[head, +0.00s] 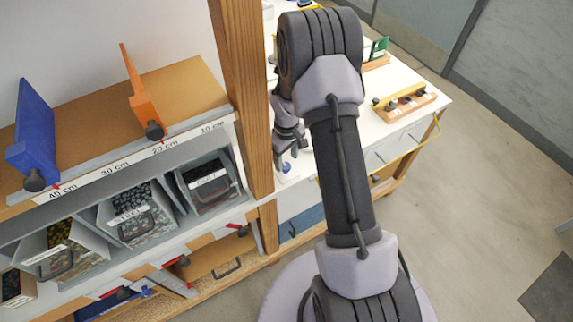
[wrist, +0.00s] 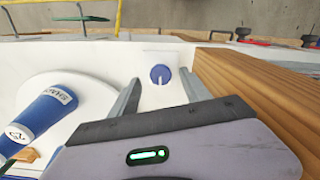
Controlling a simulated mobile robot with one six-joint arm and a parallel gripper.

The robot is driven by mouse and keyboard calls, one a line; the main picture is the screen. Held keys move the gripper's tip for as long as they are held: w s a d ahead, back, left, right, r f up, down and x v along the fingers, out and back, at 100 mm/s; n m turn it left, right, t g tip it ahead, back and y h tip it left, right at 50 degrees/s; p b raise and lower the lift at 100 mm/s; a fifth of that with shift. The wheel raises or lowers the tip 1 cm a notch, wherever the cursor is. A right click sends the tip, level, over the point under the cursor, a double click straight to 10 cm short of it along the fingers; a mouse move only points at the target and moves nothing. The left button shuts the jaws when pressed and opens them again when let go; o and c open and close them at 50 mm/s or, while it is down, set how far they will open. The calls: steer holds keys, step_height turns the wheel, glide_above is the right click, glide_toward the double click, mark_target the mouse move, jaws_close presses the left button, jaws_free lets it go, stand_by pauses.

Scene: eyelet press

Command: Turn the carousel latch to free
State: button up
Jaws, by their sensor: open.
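A round blue knob with a white pointer line, which looks like the carousel latch (wrist: 161,75), sits on a pale square plate on the white bench top. It also shows as a small blue spot in the head view (head: 286,168). In the wrist view my gripper (wrist: 159,84) is open and empty, its two fingers pointing at the knob, one on each side in the picture. Whether they are level with the knob I cannot tell. The white round carousel (wrist: 88,90) is left of the fingers, with a blue labelled container (wrist: 42,120) on it.
A wooden post (wrist: 240,90) stands close right of my gripper; it also shows in the head view (head: 243,90). Left of it is a shelf with grey bins (head: 140,215). A wooden block with knobs (head: 405,102) lies on the bench's right part.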

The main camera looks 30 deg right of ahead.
mark_target(286, 169)
steer(key=shift+f, duration=1.45)
jaws_close()
